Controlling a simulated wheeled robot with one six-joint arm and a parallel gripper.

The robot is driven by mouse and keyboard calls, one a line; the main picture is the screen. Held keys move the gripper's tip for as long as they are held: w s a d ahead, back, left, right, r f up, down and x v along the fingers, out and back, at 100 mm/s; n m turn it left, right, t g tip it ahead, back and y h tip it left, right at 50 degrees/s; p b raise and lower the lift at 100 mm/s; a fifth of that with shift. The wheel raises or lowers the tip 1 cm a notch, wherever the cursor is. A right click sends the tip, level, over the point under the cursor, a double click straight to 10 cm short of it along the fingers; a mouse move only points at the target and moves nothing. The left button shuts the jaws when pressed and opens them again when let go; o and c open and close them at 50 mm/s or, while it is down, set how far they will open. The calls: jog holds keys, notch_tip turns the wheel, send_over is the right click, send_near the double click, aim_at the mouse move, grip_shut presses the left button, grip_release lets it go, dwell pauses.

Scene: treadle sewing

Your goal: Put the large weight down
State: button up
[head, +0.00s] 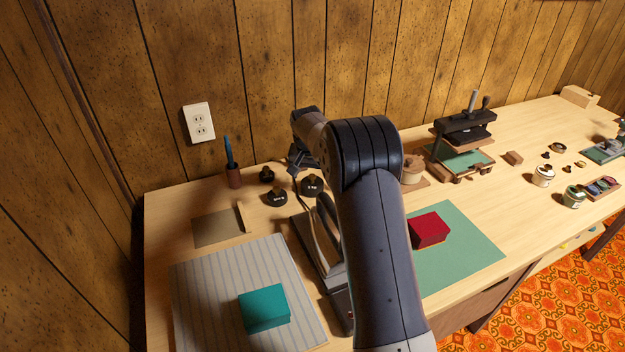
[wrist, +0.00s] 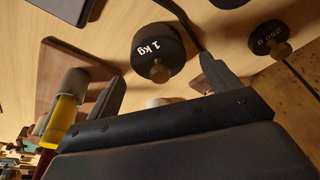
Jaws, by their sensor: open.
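The large weight (head: 313,186) is a black cylinder with a knob. It stands on the table near the back wall in the head view. In the wrist view the same weight (wrist: 152,45) is marked 1 kg, and its brass-coloured knob faces my camera. My gripper (head: 301,160) is just behind and above this weight in the head view. The wrist view shows my gripper (wrist: 145,82) with its fingers apart and the knob between them, without visible contact. My arm hides part of the table in the head view.
Two smaller black weights, one in front (head: 277,198) and one behind (head: 266,174), stand left of the large one. A brown holder (head: 234,178) with a blue tool is farther left. A teal box (head: 265,308) and a red box (head: 430,230) lie on mats. A press (head: 462,135) stands right.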

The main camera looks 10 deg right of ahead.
aim_at(313, 181)
jog(key=d+v, duration=0.1)
jog(key=v, duration=0.7)
jog(key=shift+a+r, duration=0.35)
jog(key=shift+a, duration=0.15)
jog(key=shift+f, duration=0.1)
jog(key=x, duration=1.3)
jog(key=shift+s, duration=0.2)
notch_tip(313, 181, up, 4)
jog(key=shift+f, duration=0.25)
jog(key=shift+r, duration=0.6)
jog(key=shift+f, duration=0.1)
